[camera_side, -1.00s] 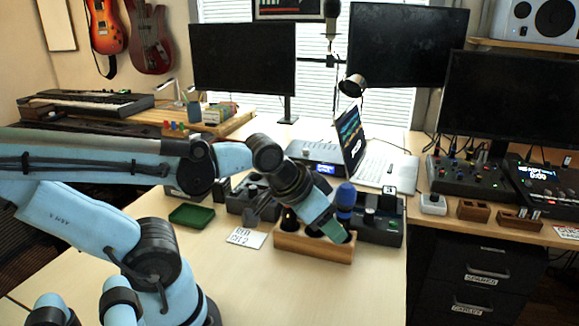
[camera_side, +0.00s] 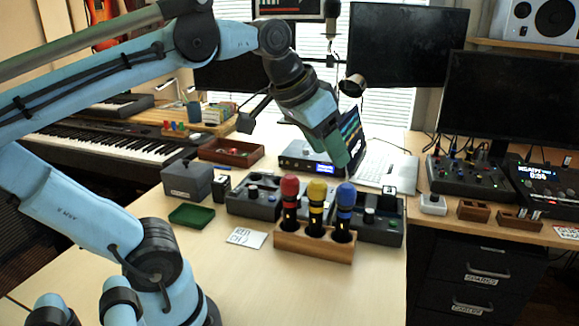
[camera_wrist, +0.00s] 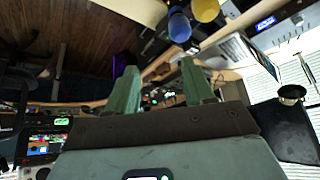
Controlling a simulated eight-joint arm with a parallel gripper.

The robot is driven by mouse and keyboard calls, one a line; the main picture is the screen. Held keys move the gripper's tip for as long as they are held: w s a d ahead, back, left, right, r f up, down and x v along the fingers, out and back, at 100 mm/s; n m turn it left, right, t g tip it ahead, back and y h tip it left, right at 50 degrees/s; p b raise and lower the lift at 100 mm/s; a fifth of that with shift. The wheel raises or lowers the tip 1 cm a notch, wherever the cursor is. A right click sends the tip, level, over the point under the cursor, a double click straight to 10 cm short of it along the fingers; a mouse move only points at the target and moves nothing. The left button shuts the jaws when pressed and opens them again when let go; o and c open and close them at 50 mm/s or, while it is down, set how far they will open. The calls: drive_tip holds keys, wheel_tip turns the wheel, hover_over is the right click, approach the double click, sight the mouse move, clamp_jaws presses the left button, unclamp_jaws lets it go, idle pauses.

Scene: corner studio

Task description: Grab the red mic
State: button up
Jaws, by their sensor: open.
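The red mic (camera_side: 289,189) stands upright at the left end of a wooden holder (camera_side: 302,247). A yellow mic (camera_side: 317,191) stands beside it in the middle, and a blue mic (camera_side: 346,196) at the right end. My gripper (camera_side: 340,163) is raised above and behind the holder in the side view, apart from the mics. In the wrist view its two green fingers (camera_wrist: 158,67) are spread with nothing between them. The blue mic (camera_wrist: 179,26) and yellow mic (camera_wrist: 205,9) show at the top of that view; the red mic is not visible there.
A white card (camera_side: 246,237) reading "RED MIC?" lies left of the holder. Dark desk devices (camera_side: 254,196) stand close behind the mics. A laptop (camera_side: 388,168) is behind, and a green tray (camera_side: 191,215) lies left. The desk front is bare.

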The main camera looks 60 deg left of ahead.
sight(290, 196)
drive_tip(key=a+f+g, duration=0.1)
drive_tip(key=a+g, duration=0.1)
drive_tip(key=a, duration=0.2)
drive_tip(key=a+f+n+g, duration=0.1)
drive_tip(key=a+f+g, duration=0.1)
drive_tip(key=a, duration=0.3)
drive_tip(key=a+f+g, duration=0.1)
drive_tip(key=a+g, duration=0.1)
drive_tip(key=a, duration=0.2)
drive_tip(key=shift+a+f+n, duration=0.15)
drive_tip(key=shift+a+n, duration=0.05)
drive_tip(key=shift+n, duration=0.2)
drive_tip(key=shift+f, duration=6.5)
drive_tip(key=c, duration=0.8)
